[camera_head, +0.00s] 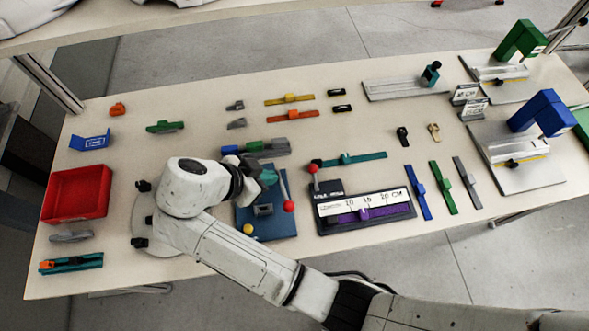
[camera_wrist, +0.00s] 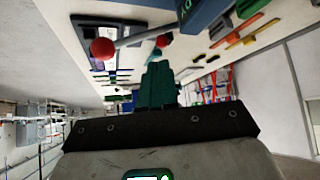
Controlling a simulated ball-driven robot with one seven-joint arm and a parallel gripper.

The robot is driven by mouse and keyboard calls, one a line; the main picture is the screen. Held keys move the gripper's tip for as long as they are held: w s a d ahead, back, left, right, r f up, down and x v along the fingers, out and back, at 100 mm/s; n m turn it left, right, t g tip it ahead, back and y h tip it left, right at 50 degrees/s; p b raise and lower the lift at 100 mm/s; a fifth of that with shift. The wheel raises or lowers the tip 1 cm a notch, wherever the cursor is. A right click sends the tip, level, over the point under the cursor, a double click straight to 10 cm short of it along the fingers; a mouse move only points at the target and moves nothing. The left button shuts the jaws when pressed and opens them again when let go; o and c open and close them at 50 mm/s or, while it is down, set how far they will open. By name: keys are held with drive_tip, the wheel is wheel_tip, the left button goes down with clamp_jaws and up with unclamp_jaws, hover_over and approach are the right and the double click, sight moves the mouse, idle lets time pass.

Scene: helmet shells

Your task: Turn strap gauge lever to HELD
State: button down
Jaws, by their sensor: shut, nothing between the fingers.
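The strap gauge (camera_head: 408,214) is a dark base with a white centimetre scale and a purple strap. Its lever (camera_head: 313,169) has a red ball knob and stands at the gauge's left end; small lettering there is unreadable. A red knob that appears to be this lever's shows in the wrist view (camera_wrist: 163,41). My gripper (camera_head: 270,176) is left of that lever, above the blue plate's far part, apart from the gauge lever. Its teal fingers (camera_wrist: 158,80) are together and empty. My wrist partly hides the blue plate.
The blue plate (camera_head: 275,226) has its own red-knobbed lever (camera_head: 288,206), close to my gripper; its knob also looms in the wrist view (camera_wrist: 103,48). A teal strap (camera_head: 355,160) lies just beyond the gauge. Blue (camera_head: 418,191) and green (camera_head: 443,187) straps lie to its right.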

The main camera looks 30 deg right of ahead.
drive_tip(key=b, duration=0.5)
approach(309, 171)
drive_tip(key=shift+s+a+f, duration=0.15)
drive_tip(key=shift+a+f, duration=0.3)
drive_tip(key=shift+f, duration=0.3)
drive_tip(key=shift+w+d+f+p, duration=0.15)
drive_tip(key=shift+d+f+p, duration=0.2)
drive_tip(key=shift+d+f, duration=0.35)
drive_tip(key=shift+w+d+f+p, duration=0.15)
drive_tip(key=shift+d+f+p, duration=0.25)
drive_tip(key=shift+d, duration=0.55)
drive_tip(key=shift+w+d+f+p, duration=0.15)
drive_tip(key=shift+d+f+p, duration=0.3)
drive_tip(key=shift+d, duration=0.4)
